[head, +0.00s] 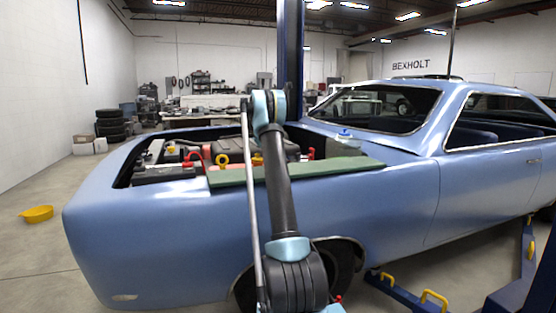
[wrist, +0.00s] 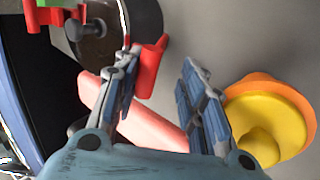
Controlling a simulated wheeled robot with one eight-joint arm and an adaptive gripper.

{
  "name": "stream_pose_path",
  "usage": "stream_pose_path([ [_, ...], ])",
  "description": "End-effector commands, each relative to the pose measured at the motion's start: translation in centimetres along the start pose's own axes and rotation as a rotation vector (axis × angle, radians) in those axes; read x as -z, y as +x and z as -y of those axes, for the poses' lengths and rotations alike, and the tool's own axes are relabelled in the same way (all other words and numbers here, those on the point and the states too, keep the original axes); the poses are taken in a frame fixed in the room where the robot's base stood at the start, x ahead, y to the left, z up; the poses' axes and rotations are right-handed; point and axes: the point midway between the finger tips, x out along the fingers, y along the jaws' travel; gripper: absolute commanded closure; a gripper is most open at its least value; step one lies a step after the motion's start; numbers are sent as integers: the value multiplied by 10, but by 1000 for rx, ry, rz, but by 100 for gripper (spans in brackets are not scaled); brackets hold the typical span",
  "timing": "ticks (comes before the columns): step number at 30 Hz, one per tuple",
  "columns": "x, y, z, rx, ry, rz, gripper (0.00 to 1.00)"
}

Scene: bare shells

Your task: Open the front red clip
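In the wrist view my gripper (wrist: 160,75) is open, its two fingers well apart. A red clip-like piece (wrist: 150,68) shows in the gap, close against the left finger and partly hidden by it. I cannot tell whether they touch. Another red piece (wrist: 58,16) stands at the top left, beside a dark knob. In the head view red parts show in the engine bay, one at the left (head: 196,158) and a small one at the right (head: 311,153). I cannot tell which is the front clip. My gripper is not distinguishable there.
A yellow cap with an orange rim (wrist: 270,115) lies right of the right finger. A pale red block (wrist: 150,125) lies below the fingers. A green mat (head: 350,166) covers the blue car's fender (head: 380,200). A blue-capped bottle (head: 344,135) stands behind it.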

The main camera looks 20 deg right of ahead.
Motion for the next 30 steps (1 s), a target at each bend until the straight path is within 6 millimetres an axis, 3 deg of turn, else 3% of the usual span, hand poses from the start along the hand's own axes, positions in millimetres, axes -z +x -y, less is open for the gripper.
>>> stream_pose_path([
  [5, -3, -12, -3, -1, 3, 8, 64],
  [21, 3, -104, 2, 0, -1, 2, 64],
  [30, 4, -118, 2, 0, -2, 2, 64],
])
